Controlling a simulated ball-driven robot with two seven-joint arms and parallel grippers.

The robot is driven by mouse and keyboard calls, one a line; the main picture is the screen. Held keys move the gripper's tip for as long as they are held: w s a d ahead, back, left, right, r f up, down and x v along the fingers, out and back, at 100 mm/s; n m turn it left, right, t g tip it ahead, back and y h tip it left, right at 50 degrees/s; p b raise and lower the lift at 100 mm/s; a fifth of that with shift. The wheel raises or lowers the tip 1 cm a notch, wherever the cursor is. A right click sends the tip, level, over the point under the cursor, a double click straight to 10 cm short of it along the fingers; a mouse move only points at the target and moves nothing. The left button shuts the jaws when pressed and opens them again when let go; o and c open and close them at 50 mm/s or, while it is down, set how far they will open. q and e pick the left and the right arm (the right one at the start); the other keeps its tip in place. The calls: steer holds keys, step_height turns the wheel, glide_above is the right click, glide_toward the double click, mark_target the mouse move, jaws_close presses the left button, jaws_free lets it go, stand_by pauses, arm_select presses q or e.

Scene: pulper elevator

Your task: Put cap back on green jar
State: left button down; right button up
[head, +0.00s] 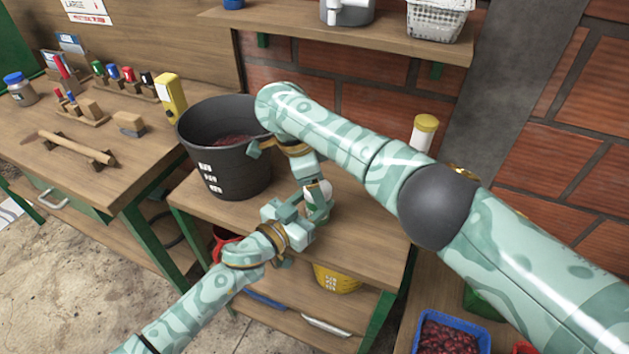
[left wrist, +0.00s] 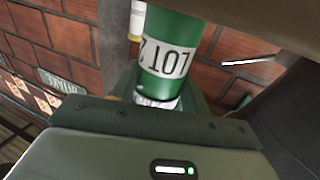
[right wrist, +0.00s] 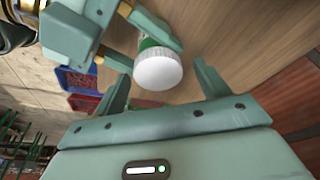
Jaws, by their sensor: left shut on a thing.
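The green jar (left wrist: 170,50) with a white LOT label is held in my left gripper (head: 312,212). The white cap (right wrist: 158,70) sits at the jar's end, facing the right wrist camera; whether it is fully seated I cannot tell. It also shows as a white round top in the head view (head: 319,188). My left gripper is shut on the jar's body, above the wooden table. My right gripper (right wrist: 163,74) is open, its fingers apart on either side of the cap and slightly short of it. In the head view the arms partly hide the jar.
A black bucket (head: 222,165) with dark red contents stands left of my grippers on the table (head: 365,215). A white container with a yellow lid (head: 425,130) stands behind my right arm. A blue crate (head: 427,337) of red fruit is lower right.

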arm_select(q)
steer(key=shift+a, duration=0.1)
arm_select(e)
steer(key=shift+r, duration=2.25)
steer(key=shift+c, duration=0.3)
